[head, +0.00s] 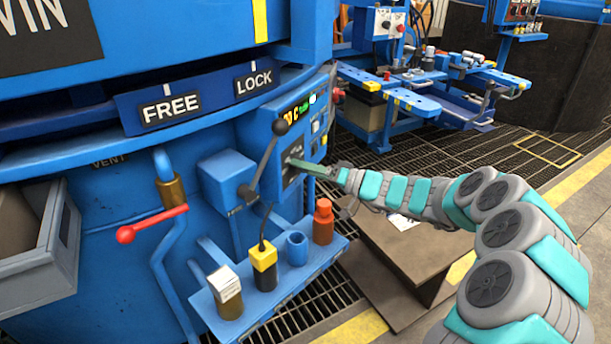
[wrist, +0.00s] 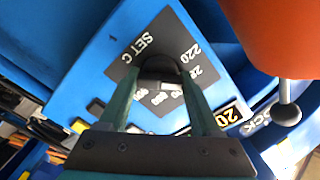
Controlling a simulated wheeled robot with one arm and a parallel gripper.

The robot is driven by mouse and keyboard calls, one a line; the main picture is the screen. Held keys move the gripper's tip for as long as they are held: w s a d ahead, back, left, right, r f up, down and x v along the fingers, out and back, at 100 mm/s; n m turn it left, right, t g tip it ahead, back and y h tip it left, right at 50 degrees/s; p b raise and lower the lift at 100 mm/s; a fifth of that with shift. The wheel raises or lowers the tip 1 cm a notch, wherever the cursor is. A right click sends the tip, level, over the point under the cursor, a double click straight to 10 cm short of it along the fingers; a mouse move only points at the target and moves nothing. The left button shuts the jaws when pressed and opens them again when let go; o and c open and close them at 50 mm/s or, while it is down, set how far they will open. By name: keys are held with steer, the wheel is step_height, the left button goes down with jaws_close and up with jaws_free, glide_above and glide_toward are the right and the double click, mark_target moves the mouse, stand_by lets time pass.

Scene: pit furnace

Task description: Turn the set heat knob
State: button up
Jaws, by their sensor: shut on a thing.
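The set heat knob (wrist: 160,68) is dark and round, on a black dial plate marked "SET C" with white numbers around it. The fingers of my gripper (wrist: 160,78) are on either side of the knob and shut on it. They cover its sides, and its pointer cannot be made out. In the head view my gripper (head: 308,168) reaches from the right to the dial plate (head: 290,178) on the blue control box, and the knob is mostly hidden there.
A lit display (head: 294,111) sits above the dial. A black-balled lever (head: 268,155) stands just left of my gripper. A blue shelf (head: 262,303) below carries a yellow-topped item (head: 264,258), a blue cup (head: 297,249) and a red-brown bottle (head: 323,222). A red-handled valve (head: 152,224) is farther left.

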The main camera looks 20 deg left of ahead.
steer(key=m, duration=0.4)
steer(key=shift+m, duration=0.3)
steer(key=shift+m+p, duration=1.85)
steer(key=shift+m, duration=4.15)
steer(key=o, duration=1.4)
steer(key=shift+d, duration=0.1)
